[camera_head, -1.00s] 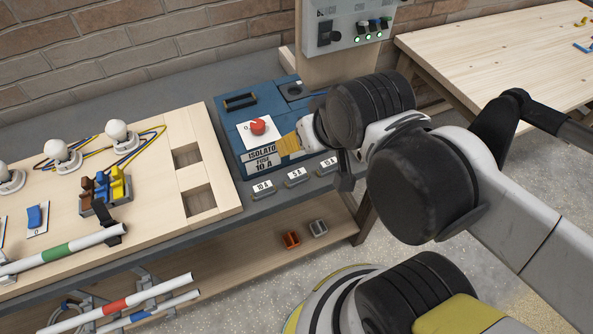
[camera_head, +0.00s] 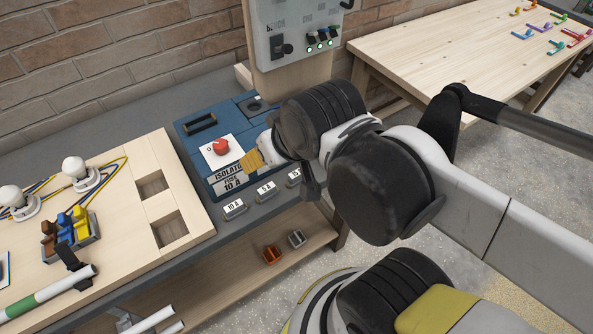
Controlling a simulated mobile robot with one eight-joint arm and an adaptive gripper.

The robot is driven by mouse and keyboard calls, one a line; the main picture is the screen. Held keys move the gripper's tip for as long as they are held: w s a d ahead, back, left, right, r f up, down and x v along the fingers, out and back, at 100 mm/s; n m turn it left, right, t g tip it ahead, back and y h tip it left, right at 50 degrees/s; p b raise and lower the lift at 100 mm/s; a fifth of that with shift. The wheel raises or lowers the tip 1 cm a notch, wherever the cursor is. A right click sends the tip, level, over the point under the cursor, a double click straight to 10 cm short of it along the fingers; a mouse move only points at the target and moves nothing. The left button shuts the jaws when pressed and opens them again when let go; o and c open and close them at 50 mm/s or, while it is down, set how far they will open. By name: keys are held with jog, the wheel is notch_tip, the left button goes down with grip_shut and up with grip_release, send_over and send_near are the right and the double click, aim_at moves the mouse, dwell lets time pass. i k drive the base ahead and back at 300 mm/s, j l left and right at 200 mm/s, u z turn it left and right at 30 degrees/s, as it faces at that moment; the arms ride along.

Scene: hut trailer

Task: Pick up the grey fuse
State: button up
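A small grey block (camera_head: 297,238), which looks like the grey fuse, lies on the low wooden shelf under the bench, beside a similar orange-red block (camera_head: 271,254). My gripper (camera_head: 252,160) shows only as yellow fingers above the blue isolator box (camera_head: 190,132), just right of its red knob (camera_head: 221,146). It is above the bench, well up from the grey block. I cannot tell whether the fingers touch the box or are open or shut. My dark wrist joints hide part of the box's right side.
Three labelled holders, one marked 10 A (camera_head: 234,208), line the bench's front edge. A wooden board (camera_head: 130,190) with bulbs and switches lies left. A grey control panel (camera_head: 290,35) stands behind. The bench edge overhangs the shelf (camera_head: 215,275). Another table (camera_head: 440,60) stands right.

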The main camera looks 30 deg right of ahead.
aim_at(235, 209)
jog(key=k+j+u, duration=0.15)
jog(key=u, duration=0.2)
jog(key=k+j+u, duration=0.15)
jog(key=u, duration=0.2)
jog(key=k+j+u, duration=0.15)
jog(key=j+u, duration=0.2)
